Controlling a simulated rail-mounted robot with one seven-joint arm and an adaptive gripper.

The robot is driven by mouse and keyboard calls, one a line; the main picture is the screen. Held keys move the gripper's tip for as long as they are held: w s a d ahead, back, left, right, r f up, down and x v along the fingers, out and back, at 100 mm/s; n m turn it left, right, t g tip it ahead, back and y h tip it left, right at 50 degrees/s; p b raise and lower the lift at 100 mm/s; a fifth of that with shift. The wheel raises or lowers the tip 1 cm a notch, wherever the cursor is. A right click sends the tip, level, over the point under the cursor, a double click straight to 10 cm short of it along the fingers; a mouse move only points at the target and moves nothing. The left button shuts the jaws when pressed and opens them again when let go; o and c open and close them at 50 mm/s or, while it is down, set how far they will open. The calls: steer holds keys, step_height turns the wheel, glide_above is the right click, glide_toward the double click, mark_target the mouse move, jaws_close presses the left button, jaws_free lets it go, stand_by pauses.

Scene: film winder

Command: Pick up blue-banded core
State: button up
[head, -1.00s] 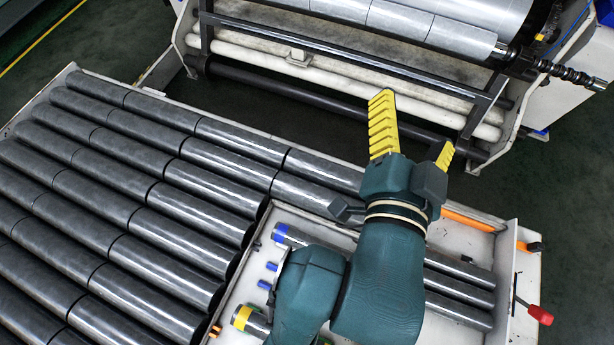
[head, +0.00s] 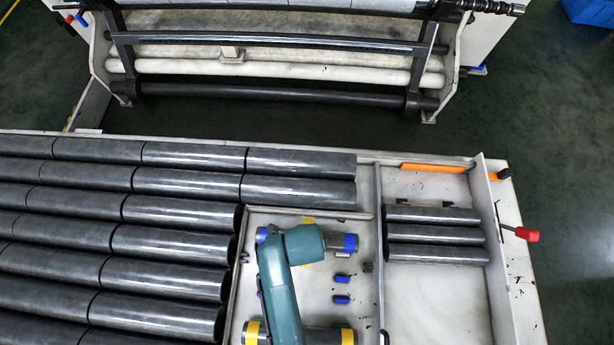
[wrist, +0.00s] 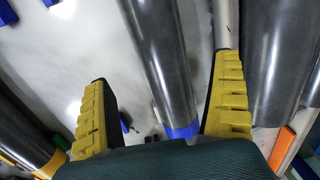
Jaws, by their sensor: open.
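The blue-banded core (head: 349,243) lies in the middle tray compartment, a dark tube with blue bands at its ends. My arm covers its middle in the head view. In the wrist view the core (wrist: 158,55) runs lengthwise between the two yellow fingers of my gripper (wrist: 163,72), with one blue band near the palm. My gripper is open, with a gap on both sides of the core. The fingers are hidden under my arm in the head view. I cannot tell how far above the core they are.
A yellow-banded core (head: 348,336) lies nearer the front of the same compartment. Small blue pieces (head: 341,300) lie beside it. A divider (head: 379,215) separates several plain dark cores (head: 435,234) at right. Rows of large dark rolls (head: 180,213) fill the left. The winder (head: 275,70) stands behind.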

steer(key=f, duration=0.4)
steer(key=w+f, duration=0.1)
steer(key=f, duration=0.1)
steer(key=shift+r, duration=0.1)
steer(key=c, duration=1.3)
